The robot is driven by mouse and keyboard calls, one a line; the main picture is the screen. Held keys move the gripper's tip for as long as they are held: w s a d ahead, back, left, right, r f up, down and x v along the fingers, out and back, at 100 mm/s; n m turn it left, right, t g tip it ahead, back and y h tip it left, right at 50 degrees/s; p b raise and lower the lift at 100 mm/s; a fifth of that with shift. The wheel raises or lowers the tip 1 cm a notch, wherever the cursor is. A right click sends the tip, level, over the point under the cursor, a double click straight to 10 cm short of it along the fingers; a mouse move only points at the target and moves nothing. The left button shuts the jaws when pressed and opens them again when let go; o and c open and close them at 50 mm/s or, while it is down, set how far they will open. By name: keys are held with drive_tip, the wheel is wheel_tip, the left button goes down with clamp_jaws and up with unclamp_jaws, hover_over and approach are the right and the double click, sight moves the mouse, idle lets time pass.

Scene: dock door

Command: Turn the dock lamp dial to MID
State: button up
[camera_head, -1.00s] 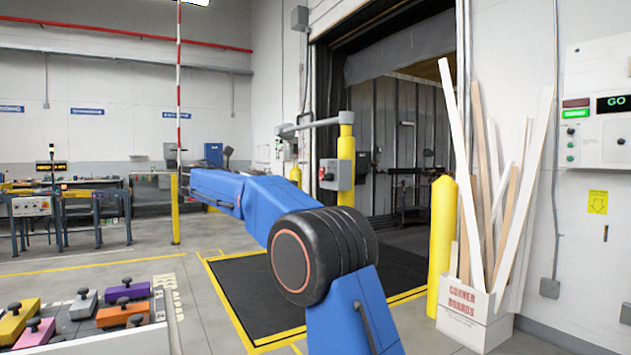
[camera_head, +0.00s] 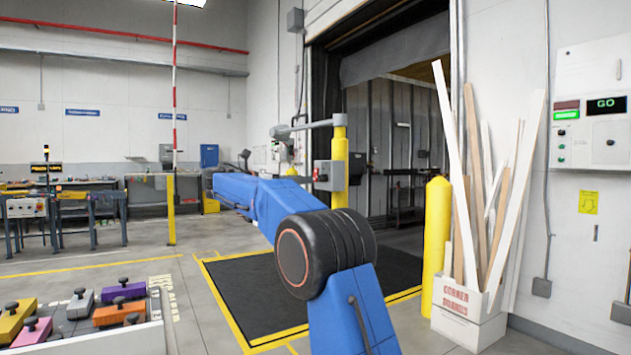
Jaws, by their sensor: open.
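A wall panel (camera_head: 591,105) at the right has a lit GO display, small buttons and a dark round control (camera_head: 610,142). A grey control box (camera_head: 330,175) with a red button is on the yellow post (camera_head: 340,165) by the dock opening, under a grey swing arm (camera_head: 305,127). No label or pointer is readable, so I cannot tell which control is the lamp dial or its setting. My blue arm reaches forward and left in mid-view.
A white box of corner boards (camera_head: 468,313) and a yellow bollard (camera_head: 437,245) stand between the dock opening and wall panel. A tray with several coloured knobbed blocks (camera_head: 123,291) is at lower left. A dark floor mat (camera_head: 265,300) with yellow edging lies ahead.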

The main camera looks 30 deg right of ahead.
sight(322, 178)
drive_tip(key=d, duration=0.6)
drive_tip(key=shift+w+d, duration=0.15)
drive_tip(key=shift+d, duration=0.1)
drive_tip(key=shift+c, duration=0.2)
clamp_jaws()
